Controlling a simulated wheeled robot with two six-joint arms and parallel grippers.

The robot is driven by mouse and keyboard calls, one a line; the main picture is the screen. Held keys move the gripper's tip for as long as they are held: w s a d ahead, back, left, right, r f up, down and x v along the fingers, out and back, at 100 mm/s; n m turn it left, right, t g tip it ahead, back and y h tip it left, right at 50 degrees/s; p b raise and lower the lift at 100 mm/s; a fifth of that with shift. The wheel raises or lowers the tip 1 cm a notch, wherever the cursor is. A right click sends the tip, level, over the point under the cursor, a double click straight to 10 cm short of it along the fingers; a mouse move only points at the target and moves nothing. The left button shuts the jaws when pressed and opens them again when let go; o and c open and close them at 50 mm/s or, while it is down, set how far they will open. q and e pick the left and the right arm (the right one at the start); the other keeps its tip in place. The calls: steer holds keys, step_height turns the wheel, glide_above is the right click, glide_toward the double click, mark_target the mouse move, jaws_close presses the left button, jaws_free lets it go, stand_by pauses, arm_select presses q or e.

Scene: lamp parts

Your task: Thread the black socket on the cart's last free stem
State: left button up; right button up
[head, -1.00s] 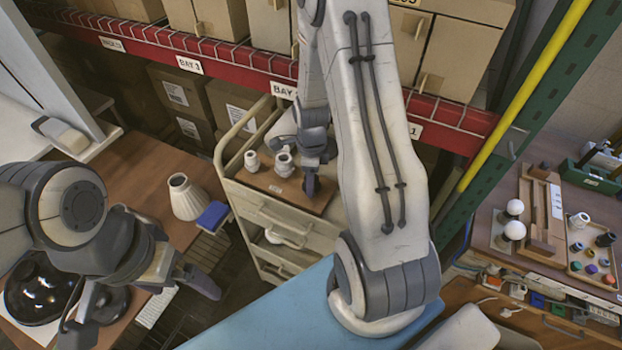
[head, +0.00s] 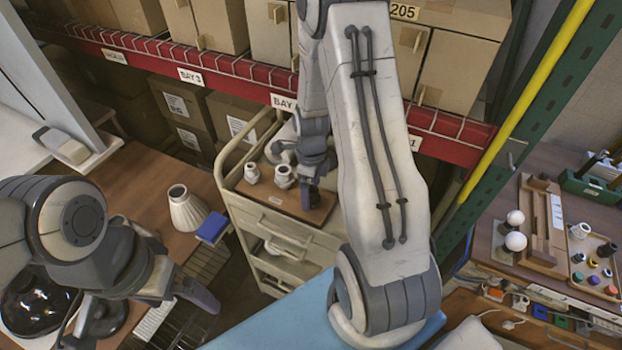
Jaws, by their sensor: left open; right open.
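The cream cart (head: 262,222) stands in the middle, with a brown board (head: 250,191) on top. Two white sockets (head: 284,177) (head: 252,173) stand upright on the board. My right gripper (head: 311,182) is open over the board's right part, beside the white sockets. A dark piece (head: 310,199) shows right under it; I cannot tell whether it is the black socket or a fingertip. Any stem there is hidden. My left gripper (head: 190,302) is open and empty at the lower left, away from the cart.
A white ribbed shade (head: 186,209) and a blue block (head: 212,227) are on the left table. A glossy black dome (head: 32,300) lies lower left. The right bench holds white bulbs (head: 515,241), a tray with small coloured parts and a dark cylinder (head: 606,252). Red-beamed shelving closes the back.

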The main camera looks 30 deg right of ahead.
step_height(320, 180, up, 10)
steer(key=b, duration=0.2)
steer(key=shift+f, duration=0.15)
step_height(320, 180, down, 11)
steer(key=shift+r+p, duration=0.2)
steer(key=shift+p, duration=1)
steer(key=shift+n, duration=1.3)
steer(key=shift+r, duration=0.1)
